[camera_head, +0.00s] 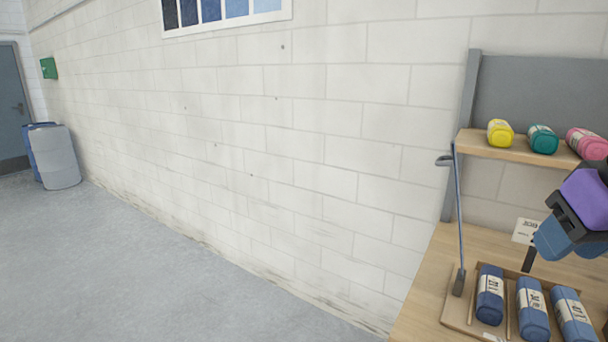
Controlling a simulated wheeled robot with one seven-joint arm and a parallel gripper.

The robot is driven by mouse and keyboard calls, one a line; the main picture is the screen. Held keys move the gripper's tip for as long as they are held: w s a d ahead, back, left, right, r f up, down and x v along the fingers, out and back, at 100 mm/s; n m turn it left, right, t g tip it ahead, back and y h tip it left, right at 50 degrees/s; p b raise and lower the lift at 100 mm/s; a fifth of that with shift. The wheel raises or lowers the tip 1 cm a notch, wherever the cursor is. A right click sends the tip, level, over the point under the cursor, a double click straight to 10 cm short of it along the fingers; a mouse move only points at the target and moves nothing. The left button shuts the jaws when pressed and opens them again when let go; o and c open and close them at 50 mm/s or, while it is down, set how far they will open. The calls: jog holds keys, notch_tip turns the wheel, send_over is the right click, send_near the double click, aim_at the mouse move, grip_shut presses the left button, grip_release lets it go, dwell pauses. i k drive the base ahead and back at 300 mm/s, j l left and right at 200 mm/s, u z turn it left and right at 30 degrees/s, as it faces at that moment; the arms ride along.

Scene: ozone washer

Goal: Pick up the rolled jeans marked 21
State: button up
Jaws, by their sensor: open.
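Three blue rolled jeans with pale paper bands lie side by side on a shallow wooden tray (461,313) at the lower right. The left roll (490,294), the middle roll (533,307) and the right roll (572,315) carry dark printed marks, too small to read for certain, so I cannot tell which is 21. Part of my arm, with purple, black and blue pieces, hangs at the right edge above the tray. A dark piece at the lower right edge is cut off and unclear.
The tray is on a wooden bench (427,285). A shelf (480,146) above holds yellow (500,133), teal (543,139) and pink (586,143) rolls. A thin upright rod (460,215) stands at the tray's left. A small sign (526,231) is behind.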

aim_at(489, 310)
jog(key=i+j+z, duration=0.15)
jog(key=j+z, duration=0.6)
jog(key=j, duration=0.25)
jog(key=j+z, duration=0.4)
jog(key=j, duration=0.15)
